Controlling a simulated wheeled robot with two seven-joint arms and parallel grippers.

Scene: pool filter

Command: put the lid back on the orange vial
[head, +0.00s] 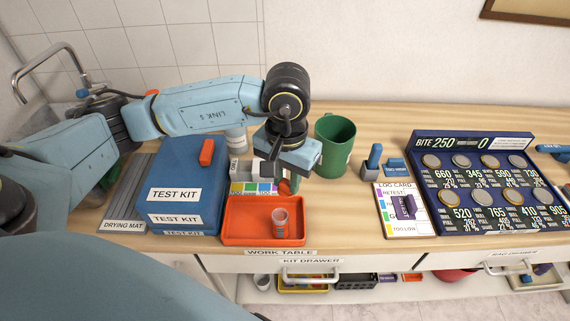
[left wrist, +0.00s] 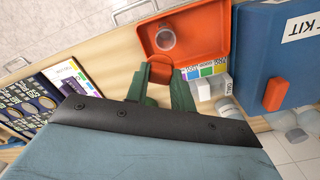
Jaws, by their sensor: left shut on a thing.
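A clear, open vial (head: 280,222) stands upright in the orange tray (head: 235,236); it also shows in the left wrist view (left wrist: 165,39). My left gripper (head: 284,183) is over the tray's back edge, behind and above the vial. In the left wrist view its green fingers (left wrist: 160,84) are shut on a rounded orange piece (left wrist: 160,71), which looks like the lid. The lid is apart from the vial. My right gripper is not in view.
Blue test kit boxes (head: 178,190) stand left of the tray. A green mug (head: 335,146) stands behind on the right. A colour chart (head: 252,188) and small white containers are behind the tray. A log card (head: 403,209) and coin board (head: 480,180) lie to the right.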

